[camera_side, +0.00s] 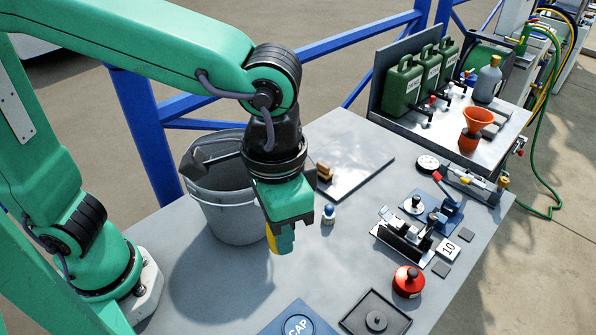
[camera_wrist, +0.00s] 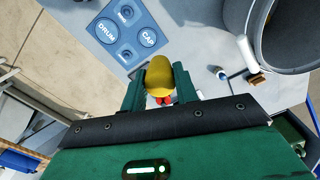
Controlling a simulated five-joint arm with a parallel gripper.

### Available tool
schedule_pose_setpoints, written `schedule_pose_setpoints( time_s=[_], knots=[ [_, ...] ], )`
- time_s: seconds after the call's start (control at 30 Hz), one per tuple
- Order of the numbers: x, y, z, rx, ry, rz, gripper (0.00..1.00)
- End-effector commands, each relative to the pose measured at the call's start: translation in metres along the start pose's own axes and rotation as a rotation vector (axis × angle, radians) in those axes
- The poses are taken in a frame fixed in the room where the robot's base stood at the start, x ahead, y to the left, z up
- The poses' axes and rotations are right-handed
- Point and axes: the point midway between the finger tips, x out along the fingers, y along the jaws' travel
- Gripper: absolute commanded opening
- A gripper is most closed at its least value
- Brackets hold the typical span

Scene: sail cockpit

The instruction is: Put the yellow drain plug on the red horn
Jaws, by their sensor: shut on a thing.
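My gripper (camera_side: 284,238) is shut on the yellow drain plug (camera_side: 271,238) and holds it above the grey bench, in front of the bucket. In the wrist view the rounded yellow plug (camera_wrist: 159,74) sits between the two green fingers of my gripper (camera_wrist: 160,90), with a small bit of red showing below it. The fingers hide part of the plug in the side view. The red horn (camera_side: 408,282), a squat round red thing with a dark spot on top, stands on the bench to the right of my gripper, well apart from it.
A grey bucket (camera_side: 228,216) stands left of my gripper. A blue CAP board (camera_side: 288,324) and a dark square tray (camera_side: 364,323) lie near the front. A small blue-and-white bottle (camera_side: 328,214) and a metal clamp fixture (camera_side: 402,238) stand to the right. Bare bench lies between.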

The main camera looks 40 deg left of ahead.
Motion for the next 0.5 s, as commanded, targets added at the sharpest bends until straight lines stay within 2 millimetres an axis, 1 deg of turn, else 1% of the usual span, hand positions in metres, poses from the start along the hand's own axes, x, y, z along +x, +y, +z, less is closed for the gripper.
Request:
schedule_pose_setpoints(
  time_s=[0.03, 0.13, 0.2, 0.37, 0.5],
  knots=[
    [-0.01, 0.001, -0.001, 0.0, 0.004, 0.002, 0.07],
    [-0.029, 0.0, -0.001, 0.0, 0.004, 0.002, 0.07],
    [-0.025, -0.008, -0.009, -0.046, -0.002, -0.001, 0.07],
    [-0.026, -0.025, -0.026, -0.141, -0.001, -0.001, 0.07],
    [-0.027, -0.046, -0.044, -0.245, -0.001, 0.0, 0.07]
  ],
)
